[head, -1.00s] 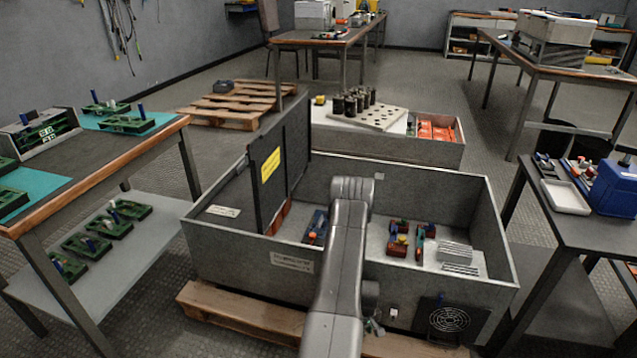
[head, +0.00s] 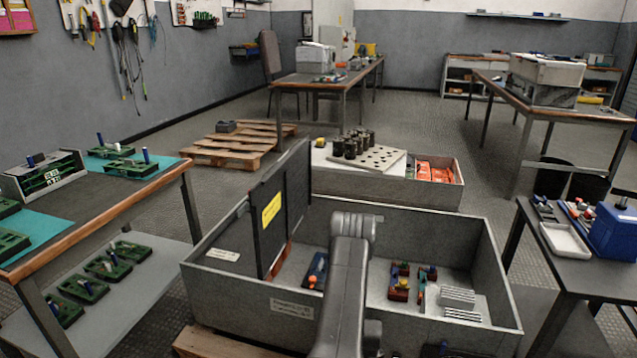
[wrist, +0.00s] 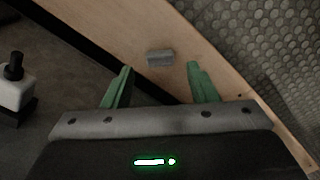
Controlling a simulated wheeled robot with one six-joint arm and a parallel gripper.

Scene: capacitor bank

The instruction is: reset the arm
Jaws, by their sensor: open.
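My arm (head: 348,270) reaches forward over the front wall of the grey metal cabinet (head: 225,300) in the head view. My gripper itself is hidden there. In the wrist view my gripper (wrist: 160,84) shows two green fingers spread apart with nothing between them. A small grey block (wrist: 160,57) lies beyond the fingertips on a pale wooden strip (wrist: 125,25). I cannot tell how far the fingers are above it.
The cabinet holds several coloured parts and a finned metal piece (head: 458,297). A dark panel (head: 270,220) stands upright at its left. Workbenches (head: 95,225) and (head: 570,250) flank it. In the wrist view a white and black item (wrist: 14,90) is at left.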

